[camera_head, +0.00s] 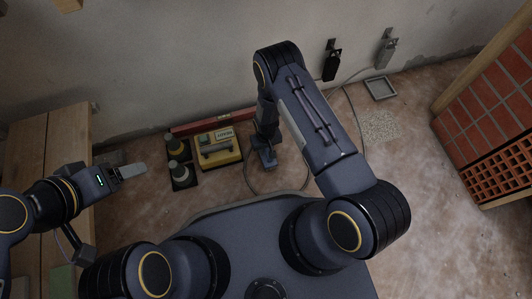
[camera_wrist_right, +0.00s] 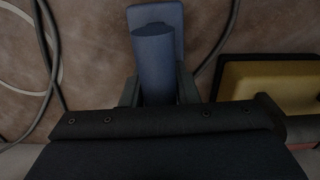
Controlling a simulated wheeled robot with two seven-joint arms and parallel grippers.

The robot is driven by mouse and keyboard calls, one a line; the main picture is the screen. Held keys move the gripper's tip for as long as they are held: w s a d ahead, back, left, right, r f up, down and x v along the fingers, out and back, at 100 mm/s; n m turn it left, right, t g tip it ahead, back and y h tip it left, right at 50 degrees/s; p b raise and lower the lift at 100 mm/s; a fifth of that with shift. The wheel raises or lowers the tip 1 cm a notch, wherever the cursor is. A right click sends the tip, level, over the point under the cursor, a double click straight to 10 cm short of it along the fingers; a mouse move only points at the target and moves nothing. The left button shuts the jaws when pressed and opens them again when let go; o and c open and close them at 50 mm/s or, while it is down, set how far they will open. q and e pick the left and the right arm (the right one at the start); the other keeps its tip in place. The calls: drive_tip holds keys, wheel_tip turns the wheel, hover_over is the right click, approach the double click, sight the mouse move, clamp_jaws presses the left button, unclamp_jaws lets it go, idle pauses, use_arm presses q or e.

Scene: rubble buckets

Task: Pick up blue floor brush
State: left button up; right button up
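The blue floor brush (camera_head: 265,158) is by the wall, right of the yellow case. In the right wrist view its rounded blue handle (camera_wrist_right: 154,65) points toward my gripper, and a flat blue part (camera_wrist_right: 160,14) shows beyond it. My right gripper (camera_head: 264,143) reaches down over the brush. In the wrist view its two grey fingers (camera_wrist_right: 159,90) lie close against both sides of the handle, shut on it. The brush's underside is hidden. My left gripper (camera_head: 133,171) is at the left beside the wooden bench, away from the brush; its finger gap is unclear.
A yellow case (camera_head: 218,157) and dark containers (camera_head: 181,176) stand left of the brush, with a red level (camera_head: 205,124) behind. A cable (camera_head: 306,180) lies around the brush. A wooden bench (camera_head: 28,150) is left; bricks (camera_head: 492,105) are right. The floor at right is mostly open.

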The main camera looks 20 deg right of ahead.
clamp_jaws()
wheel_tip(320, 180, up, 10)
drive_tip(key=p, duration=0.4)
